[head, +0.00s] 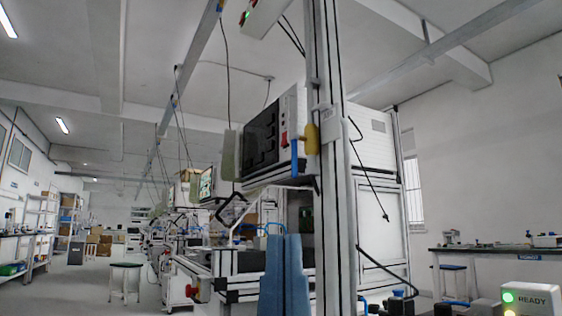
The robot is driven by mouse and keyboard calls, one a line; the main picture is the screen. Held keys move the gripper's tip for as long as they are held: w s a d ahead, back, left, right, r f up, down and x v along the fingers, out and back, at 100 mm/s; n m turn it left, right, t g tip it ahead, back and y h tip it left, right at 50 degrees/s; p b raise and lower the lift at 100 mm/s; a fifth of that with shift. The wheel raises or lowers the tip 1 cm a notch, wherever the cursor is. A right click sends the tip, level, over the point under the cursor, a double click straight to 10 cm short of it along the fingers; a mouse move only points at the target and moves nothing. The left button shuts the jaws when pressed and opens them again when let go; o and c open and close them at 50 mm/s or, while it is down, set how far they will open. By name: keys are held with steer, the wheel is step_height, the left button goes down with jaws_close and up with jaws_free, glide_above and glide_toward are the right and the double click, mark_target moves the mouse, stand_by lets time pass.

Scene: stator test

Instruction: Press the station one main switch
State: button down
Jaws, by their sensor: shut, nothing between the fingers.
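A tester with a dark screen (260,143) stands raised on an aluminium frame in the middle of the head view, its front angled to the left. A small red switch (284,133) shows on its light panel, right of the screen. I cannot read a label there, so I cannot tell whether it is the station one main switch. A white box marked READY (534,300) is at the bottom right, with a lit green lamp and a yellow part cut by the edge. My gripper is not recognisable in this view.
An upright aluminium post (333,220) stands close, right of the tester. Blue upright shapes (285,275) stand in front of the bench. A stool (125,282) is on the left, with open floor around it. A side bench (500,250) runs along the right wall.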

step_height(320, 180, up, 19)
steer(key=p, duration=1.6)
